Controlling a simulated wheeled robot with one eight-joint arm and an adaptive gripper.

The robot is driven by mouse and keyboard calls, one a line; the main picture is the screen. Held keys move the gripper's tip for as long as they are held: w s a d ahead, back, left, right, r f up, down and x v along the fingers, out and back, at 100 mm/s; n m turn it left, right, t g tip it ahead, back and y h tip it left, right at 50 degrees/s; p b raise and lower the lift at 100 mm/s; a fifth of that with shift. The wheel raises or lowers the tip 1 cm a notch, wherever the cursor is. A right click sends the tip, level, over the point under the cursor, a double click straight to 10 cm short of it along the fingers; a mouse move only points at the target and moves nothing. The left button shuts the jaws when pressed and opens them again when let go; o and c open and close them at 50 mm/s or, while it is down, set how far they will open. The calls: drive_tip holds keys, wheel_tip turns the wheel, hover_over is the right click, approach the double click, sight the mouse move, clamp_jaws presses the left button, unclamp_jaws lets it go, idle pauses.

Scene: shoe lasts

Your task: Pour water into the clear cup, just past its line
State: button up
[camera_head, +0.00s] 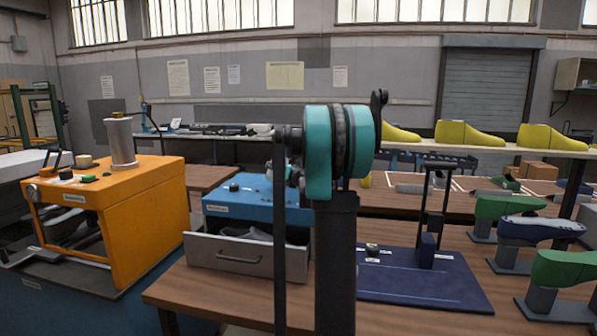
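I cannot make out a clear cup, its line, or a water vessel in this view. An upright dark arm part of mine with a teal joint fills the middle and hides part of the bench behind it. I cannot see my gripper's fingers.
An orange machine (150,217) at left carries a grey cylinder (121,142) and a small tan round thing (83,161). A blue box (245,209) stands behind an open grey drawer (235,257). A dark blue mat (430,285) lies right of my arm, near green shoe lasts (565,267).

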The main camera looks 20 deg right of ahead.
drive_tip(key=shift+s+a+f+n, duration=0.1)
drive_tip(key=shift+a+f+n, duration=0.15)
drive_tip(key=shift+f, duration=0.4)
drive_tip(key=shift+s+a+f+n+t+b, duration=0.2)
drive_tip(key=shift+a+n, duration=0.15)
drive_tip(key=shift+n, duration=0.65)
drive_tip(key=shift+s+a+f+n+t+b, duration=0.1)
drive_tip(key=shift+a+f+n+b, duration=0.2)
drive_tip(key=shift+n, duration=0.65)
drive_tip(key=shift+r, duration=0.1)
idle(0.5)
